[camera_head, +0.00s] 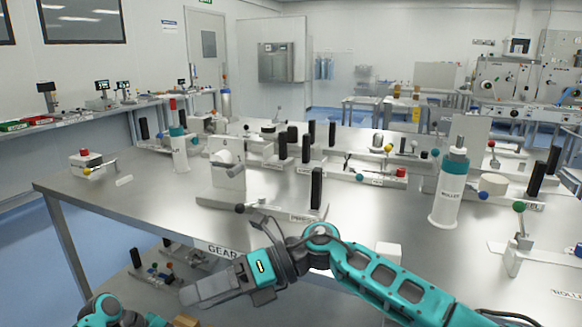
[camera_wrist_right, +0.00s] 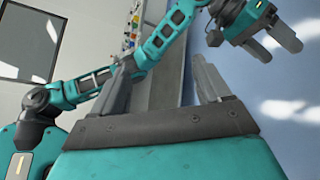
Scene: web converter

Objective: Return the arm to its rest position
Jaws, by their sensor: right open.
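My right arm, teal and dark grey, reaches in from the lower right in the head view, in front of the steel table. Its gripper (camera_head: 205,289) points left, below the table's front edge and clear of it. In the right wrist view the two fingers of this gripper (camera_wrist_right: 163,72) stand wide apart with nothing between them. My left gripper (camera_wrist_right: 280,46) shows at the upper right of that view, its two grey fingers apart and empty. In the head view only teal parts of my left arm (camera_head: 112,312) show at the lower left edge.
The steel table (camera_head: 140,198) carries several fixtures, a white bottle with a teal cap (camera_head: 450,190), and levers. A lower shelf (camera_head: 150,280) holds more parts beneath the front edge. Blue floor (camera_head: 45,250) lies open at the left.

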